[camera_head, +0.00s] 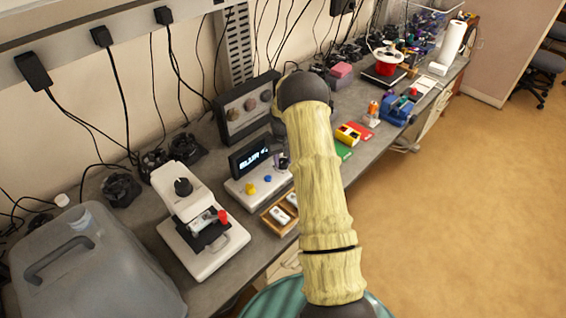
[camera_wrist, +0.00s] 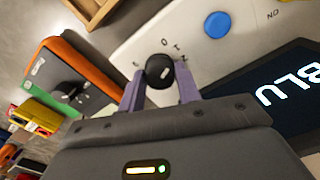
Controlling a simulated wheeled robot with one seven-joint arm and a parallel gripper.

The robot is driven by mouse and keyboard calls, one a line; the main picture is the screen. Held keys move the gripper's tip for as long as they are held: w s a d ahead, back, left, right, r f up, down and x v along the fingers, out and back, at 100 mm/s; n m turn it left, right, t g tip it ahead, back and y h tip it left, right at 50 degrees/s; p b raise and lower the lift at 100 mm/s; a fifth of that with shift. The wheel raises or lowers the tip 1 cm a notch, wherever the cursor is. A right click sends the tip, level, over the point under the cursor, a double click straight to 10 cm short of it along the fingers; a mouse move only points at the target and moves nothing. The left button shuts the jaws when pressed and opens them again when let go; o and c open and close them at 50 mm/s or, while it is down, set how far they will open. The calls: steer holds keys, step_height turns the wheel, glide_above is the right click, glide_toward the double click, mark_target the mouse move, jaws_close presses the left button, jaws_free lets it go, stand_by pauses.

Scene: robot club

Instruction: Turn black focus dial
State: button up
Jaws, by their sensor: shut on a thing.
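The black focus dial (camera_wrist: 160,71) is a round knob on the white panel (camera_wrist: 120,48) of a device, with small markings around it. My gripper (camera_wrist: 160,88) is shut on the dial, with one purple-grey finger on each side of it. The dark display (camera_wrist: 283,98) beside it shows "BLU" in the wrist view. In the head view the display (camera_head: 250,156) starts with "BLU" and its end is hard to read. My arm hides part of the device in the head view.
A blue button (camera_wrist: 217,24) sits on the same panel, and a yellow button (camera_head: 250,189) shows in the head view. A microscope-like white device (camera_head: 205,245) stands to the left. A wooden tray (camera_head: 281,214) lies in front. An orange-edged box (camera_wrist: 70,80) is close by.

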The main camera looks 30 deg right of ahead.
steer(key=m+b, duration=0.2)
steer(key=m, duration=0.2)
steer(key=shift+m, duration=0.3)
steer(key=m+b, duration=0.1)
steer(key=m, duration=0.3)
steer(key=shift+m, duration=0.3)
steer(key=m, duration=0.4)
steer(key=shift+m, duration=0.3)
steer(key=m, duration=0.5)
steer(key=o, duration=1)
steer(key=shift+c, duration=0.2)
steer(key=shift+r, duration=0.15)
